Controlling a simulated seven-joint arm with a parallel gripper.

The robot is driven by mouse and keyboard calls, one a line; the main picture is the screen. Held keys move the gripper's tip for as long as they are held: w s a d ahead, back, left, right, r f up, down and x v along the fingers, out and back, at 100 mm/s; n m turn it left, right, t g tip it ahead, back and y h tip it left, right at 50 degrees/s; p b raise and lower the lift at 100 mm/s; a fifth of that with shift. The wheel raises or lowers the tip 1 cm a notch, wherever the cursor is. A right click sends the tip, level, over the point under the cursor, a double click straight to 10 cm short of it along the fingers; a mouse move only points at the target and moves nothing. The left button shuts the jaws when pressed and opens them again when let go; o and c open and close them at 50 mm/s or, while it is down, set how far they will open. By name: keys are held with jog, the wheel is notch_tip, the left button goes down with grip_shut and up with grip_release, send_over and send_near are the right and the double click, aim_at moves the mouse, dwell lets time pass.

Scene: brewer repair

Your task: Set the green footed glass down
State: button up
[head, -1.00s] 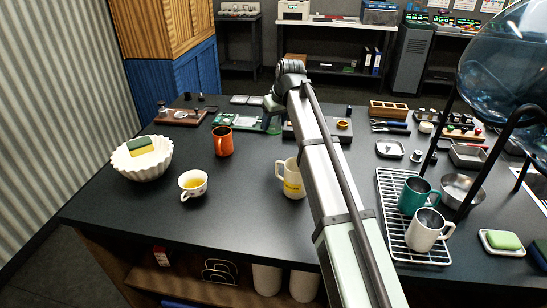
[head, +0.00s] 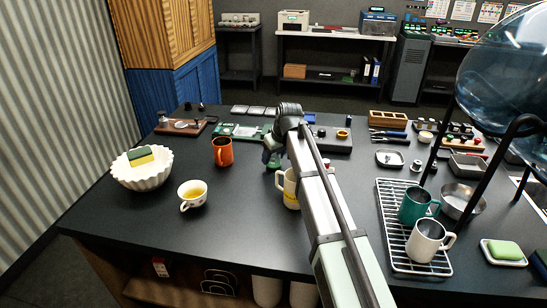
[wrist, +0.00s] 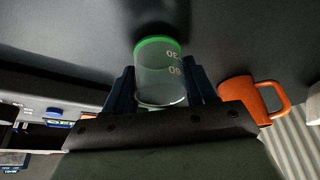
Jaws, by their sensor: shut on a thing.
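The green footed glass (wrist: 160,88) is a clear measuring glass with a bright green foot and pale number marks. In the wrist view it stands between the two dark fingers of my gripper (wrist: 162,88), which is shut on it. The green foot faces the dark counter top, with a dark shadow close by; I cannot tell whether it touches. In the head view my gripper (head: 272,160) is low over the counter, between the orange mug and the white mug. The glass is hard to make out there.
A white mug (head: 288,190) is close in front, partly behind my arm. A tea cup (head: 193,195), fluted bowl (head: 142,176) and green circuit board (head: 240,132) surround clear counter.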

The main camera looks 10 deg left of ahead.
jog(key=shift+f, duration=0.35)
jog(key=shift+f, duration=0.1)
jog(key=o, duration=1.1)
jog(key=shift+c, duration=0.2)
jog(key=v, duration=1.2)
